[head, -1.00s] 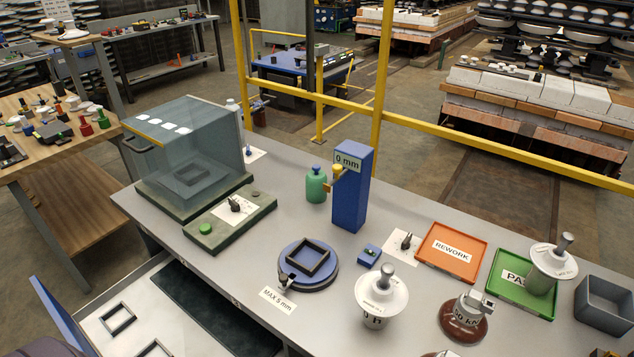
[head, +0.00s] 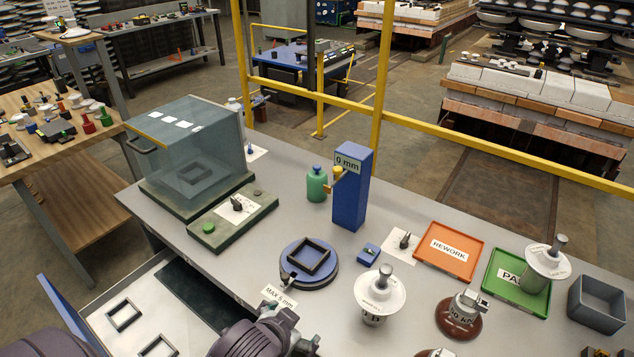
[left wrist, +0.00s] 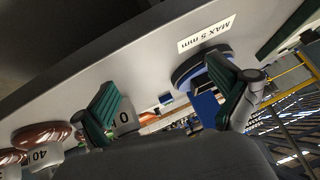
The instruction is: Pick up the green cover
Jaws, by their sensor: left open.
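The see-through greenish cover (head: 190,150), a box with a dark handle on its left side, stands on a dark green base at the left back of the grey bench. A dark square frame shows inside it. My left gripper (left wrist: 166,98) is open and empty, with green pads on both fingers, in the left wrist view. In the head view my left arm is at the bottom edge near the MAX 5 mm label, well apart from the cover; its fingertips are not clear there. The cover is not recognisable in the left wrist view. My right gripper is not in view.
A round blue plate (head: 309,279) with a square frame lies between my left arm and a blue post (head: 351,190). A green bottle (head: 317,186) stands beside the post. White and brown insulators, an orange tray (head: 449,267) and a green tray (head: 500,298) fill the right side.

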